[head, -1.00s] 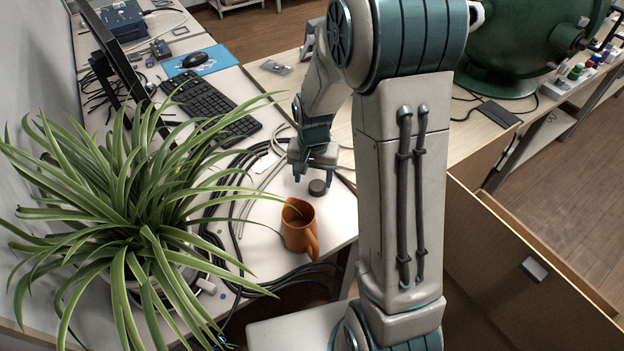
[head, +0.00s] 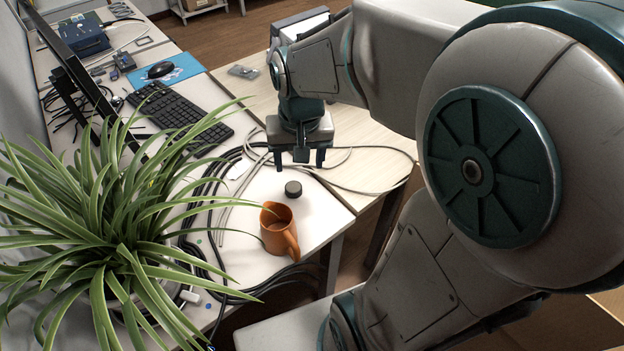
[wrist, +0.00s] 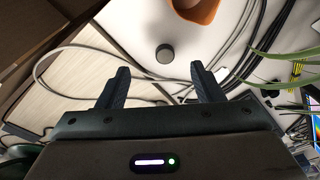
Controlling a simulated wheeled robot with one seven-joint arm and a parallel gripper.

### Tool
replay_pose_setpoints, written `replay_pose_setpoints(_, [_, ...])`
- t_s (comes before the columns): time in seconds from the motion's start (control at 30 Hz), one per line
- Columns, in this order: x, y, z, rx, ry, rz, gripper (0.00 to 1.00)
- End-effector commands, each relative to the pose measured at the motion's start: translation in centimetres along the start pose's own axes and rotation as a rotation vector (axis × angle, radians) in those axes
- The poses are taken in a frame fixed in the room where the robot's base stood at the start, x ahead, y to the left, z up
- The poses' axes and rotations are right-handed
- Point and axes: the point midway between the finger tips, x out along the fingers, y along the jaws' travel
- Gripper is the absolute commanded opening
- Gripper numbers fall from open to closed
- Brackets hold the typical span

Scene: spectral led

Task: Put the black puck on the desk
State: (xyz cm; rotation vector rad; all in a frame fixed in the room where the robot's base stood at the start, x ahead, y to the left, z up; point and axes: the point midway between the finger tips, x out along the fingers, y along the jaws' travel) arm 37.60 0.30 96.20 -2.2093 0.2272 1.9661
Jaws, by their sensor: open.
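The black puck (head: 293,189) sits on the white desk (head: 262,188), close behind the orange mug. It also shows in the wrist view (wrist: 165,53), beyond the fingertips and between their lines. My gripper (head: 300,168) is open and empty, with its fingers pointing down. It is above the desk, behind the puck and apart from it. In the wrist view both fingers (wrist: 158,78) are spread wide with nothing between them.
The orange mug (head: 279,230) stands near the desk's front edge. Black and grey cables (head: 212,205) run along the desk left of the puck. A spiky green plant (head: 110,220) fills the lower left. A keyboard (head: 180,115) and mouse (head: 160,69) lie farther back.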

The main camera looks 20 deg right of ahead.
Motion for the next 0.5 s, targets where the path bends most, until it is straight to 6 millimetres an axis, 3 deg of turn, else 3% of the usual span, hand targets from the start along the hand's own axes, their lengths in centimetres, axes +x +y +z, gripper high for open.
replay_pose_setpoints(0.03, [-0.8,0.4,1.5,-0.037,0.023,-0.005,0.6])
replay_pose_setpoints(0.2, [-2.0,1.4,5.2,-0.149,0.073,-0.013,0.6])
replay_pose_setpoints(0.33, [-2.2,1.8,7.0,-0.201,0.093,-0.015,0.6])
replay_pose_setpoints(0.5, [-2.2,1.9,7.7,-0.226,0.101,-0.015,0.6])
